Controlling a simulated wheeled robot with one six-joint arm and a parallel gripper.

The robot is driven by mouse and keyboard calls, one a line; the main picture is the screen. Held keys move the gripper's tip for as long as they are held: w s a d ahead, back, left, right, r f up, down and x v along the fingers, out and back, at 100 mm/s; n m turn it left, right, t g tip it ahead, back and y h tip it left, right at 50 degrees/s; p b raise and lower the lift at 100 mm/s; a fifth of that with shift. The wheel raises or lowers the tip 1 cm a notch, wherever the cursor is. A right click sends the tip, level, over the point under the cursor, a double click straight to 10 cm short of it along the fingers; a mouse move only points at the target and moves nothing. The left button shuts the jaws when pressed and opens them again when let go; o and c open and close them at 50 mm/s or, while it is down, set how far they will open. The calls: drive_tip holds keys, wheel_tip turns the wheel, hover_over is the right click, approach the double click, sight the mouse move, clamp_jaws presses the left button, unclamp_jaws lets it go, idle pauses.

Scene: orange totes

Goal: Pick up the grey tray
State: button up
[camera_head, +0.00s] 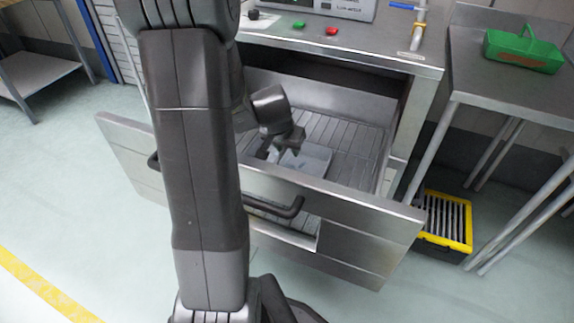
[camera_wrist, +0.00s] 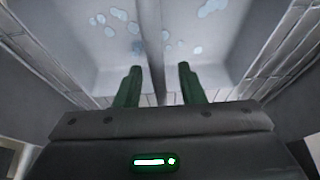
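The grey tray (camera_head: 314,158) lies on the slatted floor of the open metal drawer. My arm and the drawer front hide part of it. My gripper (camera_head: 281,150) points down into the drawer, over the tray's left part. Pale surfaces with light blue spots, seemingly the tray (camera_wrist: 205,50), spread on both sides of this strip. I cannot tell whether the fingers touch it.
The drawer front (camera_head: 345,225) with its black handle (camera_head: 275,207) stands between my base and the tray. A steel worktop (camera_head: 380,45) overhangs the drawer's back. A side table (camera_head: 500,85) with a green toolbox (camera_head: 523,52) stands right, near a yellow-black crate (camera_head: 445,222) on the floor.

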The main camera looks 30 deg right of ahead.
clamp_jaws()
drive_tip(key=shift+r, duration=0.2)
